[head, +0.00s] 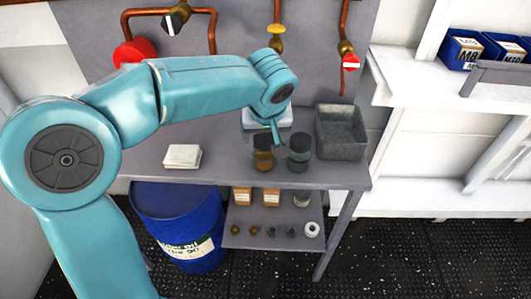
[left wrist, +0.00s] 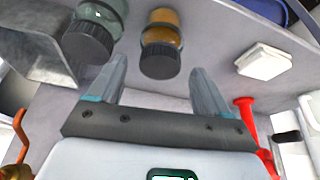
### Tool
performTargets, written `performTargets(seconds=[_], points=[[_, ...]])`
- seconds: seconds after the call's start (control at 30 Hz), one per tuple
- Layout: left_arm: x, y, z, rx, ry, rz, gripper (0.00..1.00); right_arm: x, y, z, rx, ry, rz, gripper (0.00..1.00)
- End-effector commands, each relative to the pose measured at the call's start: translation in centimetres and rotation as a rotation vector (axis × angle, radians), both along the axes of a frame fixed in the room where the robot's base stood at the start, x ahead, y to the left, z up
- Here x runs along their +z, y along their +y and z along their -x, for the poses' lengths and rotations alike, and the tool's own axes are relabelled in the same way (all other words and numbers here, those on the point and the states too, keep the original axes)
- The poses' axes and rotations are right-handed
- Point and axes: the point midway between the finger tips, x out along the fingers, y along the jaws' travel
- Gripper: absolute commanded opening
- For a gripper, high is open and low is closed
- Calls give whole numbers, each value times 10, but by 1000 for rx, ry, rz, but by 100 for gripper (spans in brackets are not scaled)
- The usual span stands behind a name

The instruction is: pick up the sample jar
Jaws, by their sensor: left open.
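Two jars with dark lids stand side by side on the grey bench (head: 222,165). One is an amber jar (head: 263,160), the other a grey-green jar (head: 298,163); which is the sample jar I cannot tell. My left gripper (head: 268,135) is above and behind the amber jar and partly covers its top in the head view. In the left wrist view, the left gripper (left wrist: 157,68) is open and empty. The amber jar (left wrist: 164,30) lies just beyond the gap between its fingertips. The grey-green jar (left wrist: 108,14) is beyond the left finger. My right gripper is not in view.
A grey metal bin (head: 341,150) stands right of the jars. A white block (head: 182,156) lies to the left. Copper pipes with a red valve (head: 133,53) run along the back panel. A blue drum (head: 180,222) and a lower shelf (head: 270,242) are below.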

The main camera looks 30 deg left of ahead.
Motion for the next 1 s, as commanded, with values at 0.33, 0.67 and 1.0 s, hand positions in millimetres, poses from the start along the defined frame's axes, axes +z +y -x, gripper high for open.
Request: performTargets(seconds=[0.33, 0.67, 1.0], points=[[-36, 11, -11, 1, 3, 0, 79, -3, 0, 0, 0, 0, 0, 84], [-74, 20, -25, -1, 0, 3, 79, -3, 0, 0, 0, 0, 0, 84], [-73, 19, -26, -2, -1, 3, 34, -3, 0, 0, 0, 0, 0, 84]])
